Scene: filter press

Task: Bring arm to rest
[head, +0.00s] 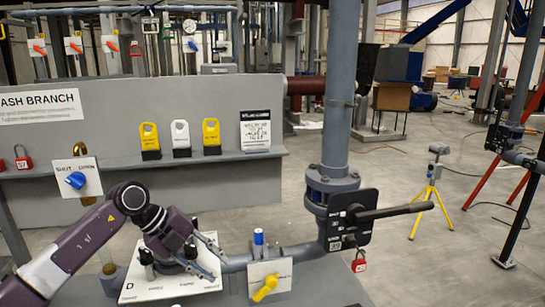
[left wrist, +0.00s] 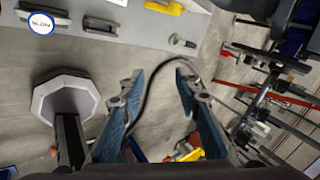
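My left arm comes in from the lower left in the head view. Its dark purple gripper (head: 213,257) is low over a white board marked D (head: 150,288), with its fingers pointing right. In the left wrist view the gripper (left wrist: 158,85) has its two blue-grey fingers spread apart with nothing between them. A dark cable or hose shows beyond the fingers. I cannot tell whether the gripper touches the board. My right gripper is not in view.
Close by are a pipe with a black lever handle (head: 395,212), a yellow valve handle (head: 265,288) and a blue SHUT/OPEN knob (head: 76,180). A grey ledge holds yellow and white tags (head: 181,138). A yellow tripod (head: 428,200) stands on open floor at right.

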